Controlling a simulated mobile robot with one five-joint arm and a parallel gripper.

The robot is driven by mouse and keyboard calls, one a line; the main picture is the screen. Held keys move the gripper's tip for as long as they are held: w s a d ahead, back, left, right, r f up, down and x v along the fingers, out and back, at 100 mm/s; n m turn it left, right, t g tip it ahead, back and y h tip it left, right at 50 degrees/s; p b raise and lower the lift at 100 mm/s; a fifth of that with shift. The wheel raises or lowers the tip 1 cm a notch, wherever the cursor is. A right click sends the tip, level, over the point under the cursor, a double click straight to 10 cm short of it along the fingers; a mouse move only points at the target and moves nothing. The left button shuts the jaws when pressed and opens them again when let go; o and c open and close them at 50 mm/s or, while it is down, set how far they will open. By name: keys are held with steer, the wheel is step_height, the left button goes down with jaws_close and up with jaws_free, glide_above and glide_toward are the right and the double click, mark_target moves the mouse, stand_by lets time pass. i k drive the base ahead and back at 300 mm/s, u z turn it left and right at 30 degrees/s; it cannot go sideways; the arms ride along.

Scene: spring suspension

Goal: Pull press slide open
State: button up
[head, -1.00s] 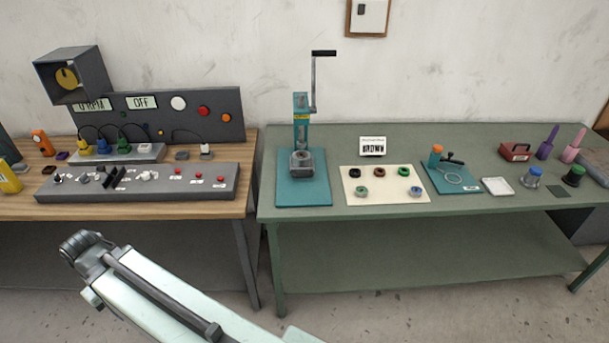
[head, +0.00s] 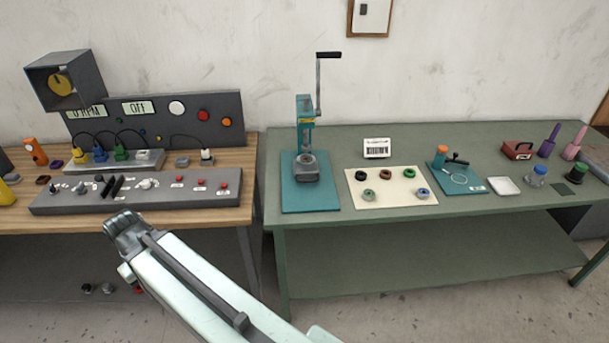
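The teal press (head: 305,122) stands on a teal base plate (head: 325,200) at the left end of the green table. Its black-handled lever points up. A dark grey block (head: 306,171), which looks like the slide, sits low at the front of the press. I cannot tell how far in or out it is. My pale arm comes in from the bottom and reaches up and left, in front of the wooden bench. Its grey end (head: 126,227) is well to the left of the press and below it in the picture. The fingers cannot be made out.
The green table (head: 400,230) also holds a cream mat (head: 391,201) with several coloured rings, a label card (head: 376,148), a small teal board (head: 472,187) and a white dish (head: 503,186). The wooden bench (head: 150,217) with a control panel (head: 140,188) is at left. A gap separates the tables.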

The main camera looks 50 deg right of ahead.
mark_target(310, 173)
steer(key=i, duration=0.85)
steer(key=u, duration=0.05)
